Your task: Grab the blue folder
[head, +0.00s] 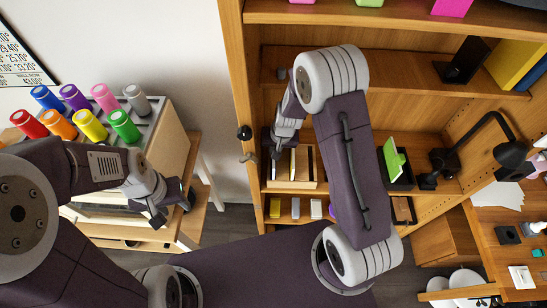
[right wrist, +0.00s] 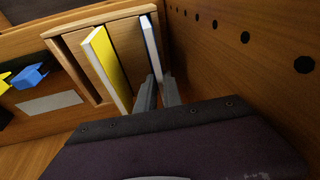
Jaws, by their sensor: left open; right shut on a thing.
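The blue folder (right wrist: 150,45) shows in the right wrist view as a thin upright piece with a white edge and a blue side. It stands in a wooden holder (right wrist: 62,44), to the right of a yellow folder (right wrist: 105,66). My right gripper (right wrist: 160,92) has its fingers at the folder's near lower end and is shut on it. In the head view my right gripper (head: 277,146) is at the wooden holder (head: 290,184) on the cabinet shelf, and its tips are partly hidden. My left gripper (head: 163,208) is open and empty beside the marker stand.
A stand with several coloured markers (head: 90,124) is at the left. The cabinet's left side panel (head: 237,80) is close to my right gripper. A perforated wooden wall (right wrist: 250,70) lies right of the folder. A black lamp (head: 508,152) stands at the right.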

